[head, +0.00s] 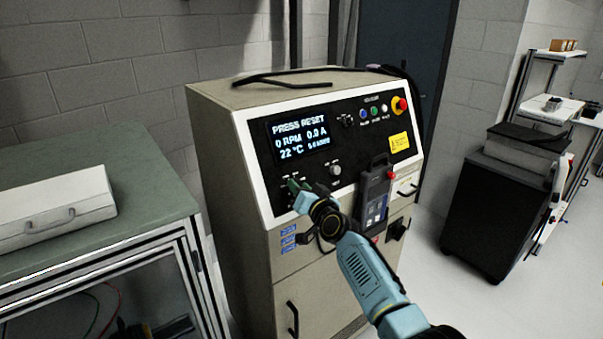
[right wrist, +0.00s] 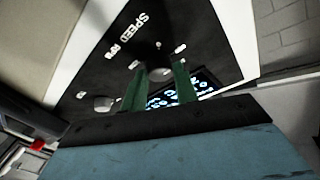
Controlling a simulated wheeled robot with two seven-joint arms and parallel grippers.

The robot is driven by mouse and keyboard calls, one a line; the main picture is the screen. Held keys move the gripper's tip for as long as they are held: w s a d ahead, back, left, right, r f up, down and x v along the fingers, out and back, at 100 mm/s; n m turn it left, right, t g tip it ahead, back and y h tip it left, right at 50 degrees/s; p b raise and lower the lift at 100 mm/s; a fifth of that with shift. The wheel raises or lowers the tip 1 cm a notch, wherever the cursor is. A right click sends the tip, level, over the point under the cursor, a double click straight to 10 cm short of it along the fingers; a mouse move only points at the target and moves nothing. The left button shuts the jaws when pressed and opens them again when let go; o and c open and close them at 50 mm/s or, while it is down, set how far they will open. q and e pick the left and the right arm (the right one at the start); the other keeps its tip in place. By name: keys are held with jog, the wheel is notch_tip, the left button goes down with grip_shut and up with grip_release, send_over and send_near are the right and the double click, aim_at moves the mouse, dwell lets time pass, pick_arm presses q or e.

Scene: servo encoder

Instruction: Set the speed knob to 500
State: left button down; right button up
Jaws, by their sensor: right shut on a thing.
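The grey control cabinet (head: 232,165) has a black sloped panel with a lit display (head: 300,138) reading "PRESS RESET", "0 RPM", "0.0 A" and "22 °C". My right gripper (head: 299,188) is at the panel's lower left, below the display, and hides the knob there in the head view. In the right wrist view, its green fingers (right wrist: 157,88) are shut on a round knob (right wrist: 160,73), with small scale marks around it and "SPEED RPM" lettering nearby. The knob's pointer setting cannot be read. My left gripper is out of view.
A second knob (head: 335,170) sits just right of my gripper. A handheld pendant (head: 374,195) hangs at the panel's right. Coloured buttons and a red emergency stop (head: 400,105) are above. A green bench (head: 130,190) stands left, a black cart (head: 497,205) right.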

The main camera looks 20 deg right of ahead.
jog(key=shift+a+r+m+h+p, duration=0.1)
jog(key=shift+m+h+p, duration=0.6)
jog(key=shift+m+p, duration=0.85)
jog(key=o, duration=1)
jog(key=shift+c, duration=0.2)
jog(key=shift+s, duration=0.1)
jog(key=s+d, duration=0.1)
jog(key=s, duration=1.2)
jog(key=shift+r+b, duration=0.4)
